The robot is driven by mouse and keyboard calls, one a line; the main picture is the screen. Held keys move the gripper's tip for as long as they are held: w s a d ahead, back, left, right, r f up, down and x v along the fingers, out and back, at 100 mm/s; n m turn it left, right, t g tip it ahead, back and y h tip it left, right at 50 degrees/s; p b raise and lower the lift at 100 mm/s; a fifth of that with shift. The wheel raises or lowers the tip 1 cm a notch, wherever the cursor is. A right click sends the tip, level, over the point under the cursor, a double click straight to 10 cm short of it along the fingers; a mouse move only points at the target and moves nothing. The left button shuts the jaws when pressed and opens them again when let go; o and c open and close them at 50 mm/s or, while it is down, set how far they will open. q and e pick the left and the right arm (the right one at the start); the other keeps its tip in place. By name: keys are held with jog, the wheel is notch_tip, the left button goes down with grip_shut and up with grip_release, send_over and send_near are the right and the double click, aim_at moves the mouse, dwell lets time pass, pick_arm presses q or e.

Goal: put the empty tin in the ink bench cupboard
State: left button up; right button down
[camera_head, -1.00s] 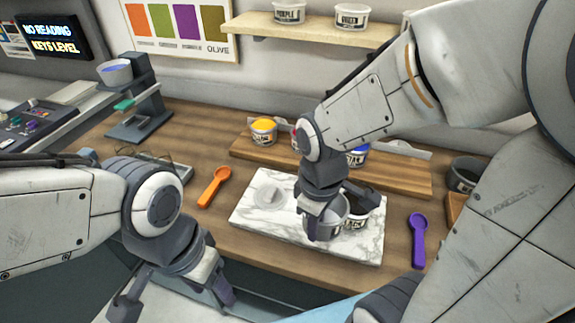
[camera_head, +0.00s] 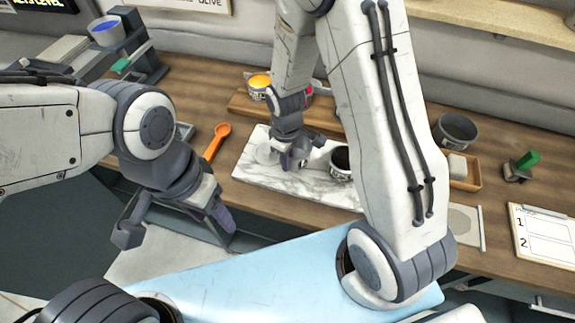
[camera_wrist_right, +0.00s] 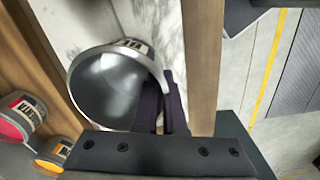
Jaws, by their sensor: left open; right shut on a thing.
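The empty tin (camera_wrist_right: 105,85) shows a bare metallic inside in the right wrist view. My right gripper (camera_wrist_right: 165,105) is shut on its rim wall. My left gripper (camera_head: 172,230) is open and empty in front of the bench's front edge.
An orange spoon (camera_head: 217,140) lies left of the slab. A yellow ink tin (camera_head: 259,85) stands on a wooden riser behind. A grey tub (camera_head: 457,130), a green-handled tool (camera_head: 525,162) and a clipboard (camera_head: 545,235) are at right. My right arm hides part of the bench.

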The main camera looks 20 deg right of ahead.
jog(key=shift+w+f+p, duration=0.1)
jog(key=shift+f+p, duration=0.45)
jog(key=shift+f, duration=1.5)
jog(key=shift+f, duration=0.1)
jog(key=shift+f, duration=0.15)
jog(key=c, duration=1)
grip_release()
